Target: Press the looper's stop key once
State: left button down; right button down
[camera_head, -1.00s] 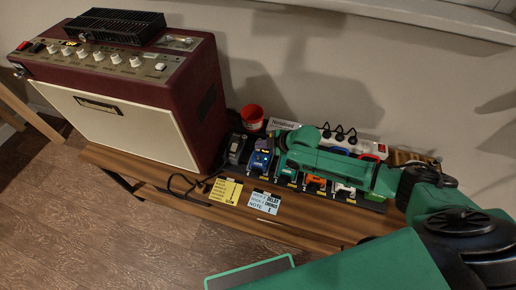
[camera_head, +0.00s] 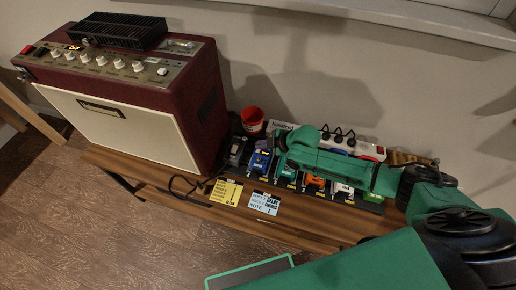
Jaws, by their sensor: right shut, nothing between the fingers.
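A row of small pedals lies on a dark board on the wooden bench. It includes a dark pedal (camera_head: 237,150), a blue one (camera_head: 261,161), an orange one (camera_head: 315,183) and a white one (camera_head: 342,189). I cannot tell which is the looper, and its stop key is not discernible. My right gripper (camera_head: 282,141) is shut and empty. It reaches in from the right above the back of the row, near the blue pedal. Whether it touches anything is unclear. My arm hides the rear of several pedals. My left gripper is out of view.
A dark red amplifier (camera_head: 125,120) with a black box (camera_head: 117,30) on top stands left of the pedals. A red cup (camera_head: 252,119) and a white power strip (camera_head: 352,142) are behind. Yellow (camera_head: 227,192) and light blue (camera_head: 264,202) notes lie in front, beside a black cable.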

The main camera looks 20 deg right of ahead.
notch_tip(320, 180, up, 5)
jog(key=p, duration=0.4)
jog(key=shift+p, duration=0.3)
dwell(0.6)
